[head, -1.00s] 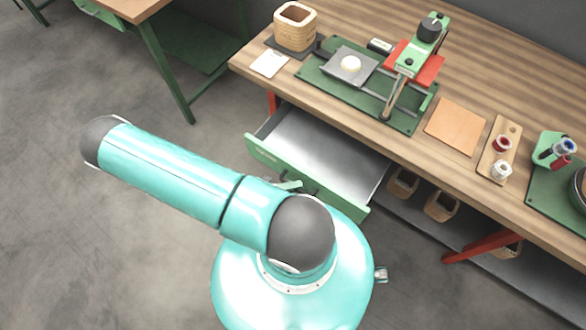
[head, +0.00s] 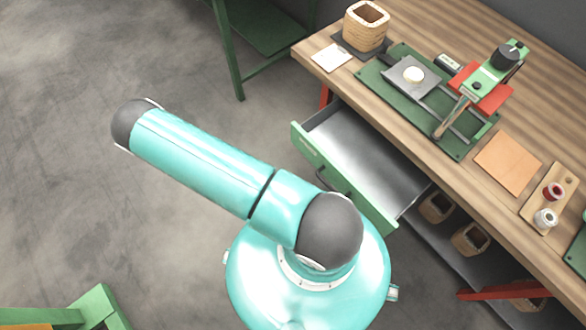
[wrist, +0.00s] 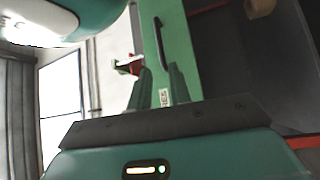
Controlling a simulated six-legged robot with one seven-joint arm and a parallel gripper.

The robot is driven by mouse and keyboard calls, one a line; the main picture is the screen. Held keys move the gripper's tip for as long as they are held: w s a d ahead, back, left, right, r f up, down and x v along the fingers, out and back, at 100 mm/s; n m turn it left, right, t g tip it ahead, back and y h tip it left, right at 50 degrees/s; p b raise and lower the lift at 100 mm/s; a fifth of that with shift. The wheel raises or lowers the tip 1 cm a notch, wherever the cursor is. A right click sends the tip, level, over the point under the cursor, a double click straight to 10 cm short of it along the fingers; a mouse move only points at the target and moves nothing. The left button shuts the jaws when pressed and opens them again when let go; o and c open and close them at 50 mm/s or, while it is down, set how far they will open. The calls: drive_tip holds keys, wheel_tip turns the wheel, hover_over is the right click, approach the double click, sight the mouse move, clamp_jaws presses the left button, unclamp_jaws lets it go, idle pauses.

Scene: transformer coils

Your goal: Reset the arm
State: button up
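My arm (head: 200,160), teal with dark grey joint caps, lies folded across the head view, from the upper left down to my round teal body. My gripper is not visible in the head view. In the wrist view, the two dark green fingers of my gripper (wrist: 159,84) stand apart with a gap between them and nothing held. Beyond them shows the green front (wrist: 170,45) of the drawer with its dark handle (wrist: 160,38). The drawer (head: 370,150) is pulled out and looks empty. The fingers appear clear of the handle.
The wooden workbench (head: 430,30) bears a woven basket (head: 366,28), a green press fixture (head: 480,85), an orange-brown pad (head: 508,163) and a board with spools (head: 550,200). Bins sit on a shelf below. Green furniture (head: 90,310) stands at lower left. The floor at left is open.

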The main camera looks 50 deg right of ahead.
idle(0.6)
drive_tip(key=w+a+r+n+t+y, duration=0.1)
drive_tip(key=w+a+r+t+y, duration=0.15)
drive_tip(key=r, duration=0.45)
drive_tip(key=w+a+r+n+t+y, duration=0.2)
drive_tip(key=w+r+t+y, duration=0.15)
drive_tip(key=r, duration=0.45)
drive_tip(key=w+a+r+n+t+y, duration=0.1)
drive_tip(key=w+a+r+t+y, duration=0.25)
drive_tip(key=r, duration=0.35)
drive_tip(key=s+r+n+t+y, duration=0.1)
drive_tip(key=r+n+t, duration=0.1)
drive_tip(key=r, duration=0.5)
drive_tip(key=s+a+r+n+t, duration=0.1)
drive_tip(key=s+r+n+t, duration=0.1)
drive_tip(key=r+t, duration=0.3)
drive_tip(key=s+r+n+t+y, duration=0.1)
drive_tip(key=r+n+t, duration=0.2)
drive_tip(key=r, duration=0.6)
drive_tip(key=shift+s+a+r+n+t+y, duration=0.15)
drive_tip(key=shift+s+a+n+t+y, duration=0.2)
drive_tip(key=shift+t, duration=0.2)
drive_tip(key=shift+d, duration=0.2)
